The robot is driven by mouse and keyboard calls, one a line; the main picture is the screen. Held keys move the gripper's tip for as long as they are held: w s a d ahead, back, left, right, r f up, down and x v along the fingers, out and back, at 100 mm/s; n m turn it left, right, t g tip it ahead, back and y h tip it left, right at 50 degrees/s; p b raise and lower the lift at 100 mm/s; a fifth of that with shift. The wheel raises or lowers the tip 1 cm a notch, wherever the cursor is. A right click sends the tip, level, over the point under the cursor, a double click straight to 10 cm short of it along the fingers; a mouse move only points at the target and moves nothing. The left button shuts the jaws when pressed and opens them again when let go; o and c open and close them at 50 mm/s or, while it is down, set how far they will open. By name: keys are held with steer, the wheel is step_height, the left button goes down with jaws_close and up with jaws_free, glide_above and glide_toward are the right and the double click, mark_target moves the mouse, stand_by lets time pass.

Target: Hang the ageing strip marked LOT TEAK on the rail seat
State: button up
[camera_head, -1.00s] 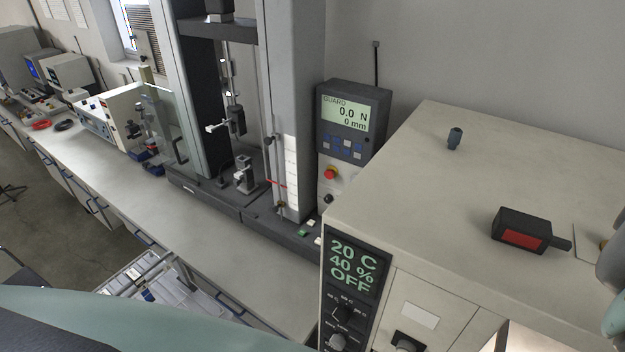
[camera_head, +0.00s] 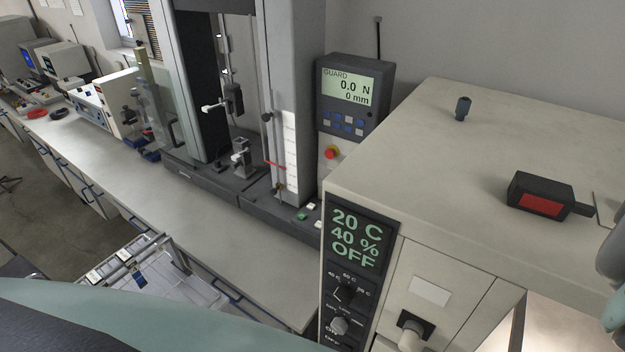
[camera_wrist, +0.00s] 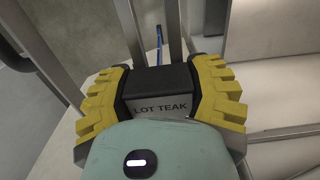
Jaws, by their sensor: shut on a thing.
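In the wrist view my gripper (camera_wrist: 161,95) has its yellow ridged fingers closed on both sides of a dark block with a pale label reading LOT TEAK, the head of the ageing strip (camera_wrist: 160,82). The rest of the strip is hidden behind the block and my gripper. In the head view my gripper is not visible; only parts of my arm show at the lower left and right edge. I cannot pick out the rail seat for certain in either view.
A climate cabinet (camera_head: 430,130) stands at right, showing 20 C, 40 % and OFF. A black-and-red device (camera_head: 541,205) and a small dark knob (camera_head: 463,108) sit on its top. A trolley (camera_head: 150,285) is below the bench.

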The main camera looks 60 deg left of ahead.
stand_by(0.4)
steer(key=o, duration=1.4)
steer(key=shift+c, duration=0.2)
